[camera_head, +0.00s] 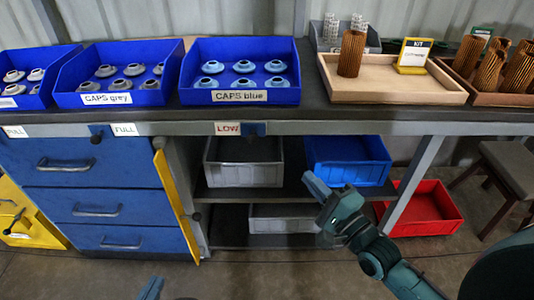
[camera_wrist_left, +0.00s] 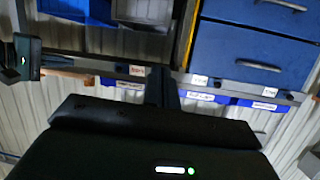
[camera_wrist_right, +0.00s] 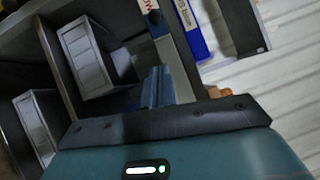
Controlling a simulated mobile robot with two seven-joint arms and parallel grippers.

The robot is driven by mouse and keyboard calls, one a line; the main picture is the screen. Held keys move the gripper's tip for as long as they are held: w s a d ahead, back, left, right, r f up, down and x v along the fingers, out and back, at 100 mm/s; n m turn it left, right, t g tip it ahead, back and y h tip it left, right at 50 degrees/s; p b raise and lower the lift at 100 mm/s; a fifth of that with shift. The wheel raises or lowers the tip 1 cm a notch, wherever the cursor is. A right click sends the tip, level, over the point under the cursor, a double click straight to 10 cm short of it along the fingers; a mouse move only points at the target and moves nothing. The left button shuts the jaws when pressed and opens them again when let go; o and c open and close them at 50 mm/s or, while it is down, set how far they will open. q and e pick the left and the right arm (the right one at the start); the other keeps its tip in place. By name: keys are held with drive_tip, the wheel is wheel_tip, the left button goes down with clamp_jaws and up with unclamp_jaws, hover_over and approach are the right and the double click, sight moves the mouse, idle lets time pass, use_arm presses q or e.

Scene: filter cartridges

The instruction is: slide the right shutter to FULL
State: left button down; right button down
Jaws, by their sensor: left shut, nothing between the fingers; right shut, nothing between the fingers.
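On the front edge of the bench, a small blue shutter (camera_head: 256,129) sits just right of a red-lettered LOW label (camera_head: 228,128). In the right wrist view, a dark knob (camera_wrist_right: 153,17) shows beside the LOW label (camera_wrist_right: 143,5). Another blue shutter with a black knob (camera_head: 96,138) is further left, beside a FULL label (camera_head: 124,129). My right gripper (camera_head: 315,187) is shut and empty, below and right of the right shutter and apart from it; it also shows in the right wrist view (camera_wrist_right: 157,85). My left gripper (camera_head: 150,288) is shut and empty at the bottom edge.
Blue cap bins (camera_head: 240,97) and a wooden tray (camera_head: 395,95) stand on the bench. Below are blue drawers (camera_head: 90,175), a yellow door panel (camera_head: 175,200) standing open, and grey (camera_head: 242,173) and blue (camera_head: 347,172) bins on shelves. A red bin (camera_head: 440,222) is on the floor.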

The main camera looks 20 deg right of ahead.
drive_tip(key=b, duration=0.2)
approach(255, 132)
drive_tip(key=w+d, duration=0.2)
drive_tip(key=d, duration=0.1)
use_arm(q)
drive_tip(key=shift+w+d+t+h, duration=0.3)
drive_tip(key=shift+w+t, duration=0.05)
drive_tip(key=shift+t, duration=0.55)
use_arm(e)
drive_tip(key=a, duration=0.1)
drive_tip(key=w+a, duration=0.2)
drive_tip(key=a, duration=0.1)
drive_tip(key=shift+r, duration=0.25)
use_arm(q)
drive_tip(key=shift+r, duration=0.1)
